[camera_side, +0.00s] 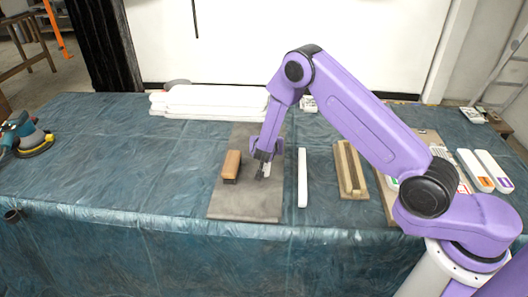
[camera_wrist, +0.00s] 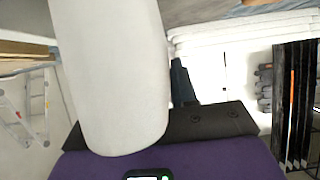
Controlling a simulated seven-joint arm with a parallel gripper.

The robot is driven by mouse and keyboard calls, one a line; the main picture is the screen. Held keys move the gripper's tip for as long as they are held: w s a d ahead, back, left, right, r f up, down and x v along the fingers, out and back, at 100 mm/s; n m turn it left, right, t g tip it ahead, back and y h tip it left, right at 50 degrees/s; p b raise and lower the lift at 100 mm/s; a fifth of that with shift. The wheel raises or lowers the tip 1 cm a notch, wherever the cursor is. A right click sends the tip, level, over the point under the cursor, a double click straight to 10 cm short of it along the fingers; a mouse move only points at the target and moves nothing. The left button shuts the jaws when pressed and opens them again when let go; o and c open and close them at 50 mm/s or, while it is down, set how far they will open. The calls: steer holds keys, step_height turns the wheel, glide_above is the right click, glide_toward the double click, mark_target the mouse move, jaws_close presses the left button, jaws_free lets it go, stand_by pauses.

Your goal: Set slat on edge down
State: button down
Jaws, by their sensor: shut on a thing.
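My gripper (camera_side: 262,172) points down over the grey board (camera_side: 247,205) and is shut on a white slat (camera_side: 267,170). Only a small part of the slat shows between and beside the dark fingers. Its lower edge is close to the board; I cannot tell whether it touches. In the wrist view a large white rounded piece (camera_wrist: 110,75) fills the left middle, close to the lens, and hides the fingertips. A longer white bar (camera_side: 302,178) stands apart on the blue cloth, right of the board.
A brown-topped block (camera_side: 231,165) stands on the board just left of my gripper. A wooden grooved piece (camera_side: 350,170) lies right of the white bar. White lengths (camera_side: 210,100) are stacked behind. A sander (camera_side: 30,140) is far left. The cloth (camera_side: 120,160) left of the board is clear.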

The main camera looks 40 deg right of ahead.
steer(key=shift+w+f, duration=0.95)
steer(key=shift+f, duration=0.2)
steer(key=shift+w+f, duration=0.1)
steer(key=shift+f, duration=1.5)
steer(key=shift+f, duration=0.1)
steer(key=c, duration=0.9)
jaws_free()
steer(key=shift+f, duration=0.1)
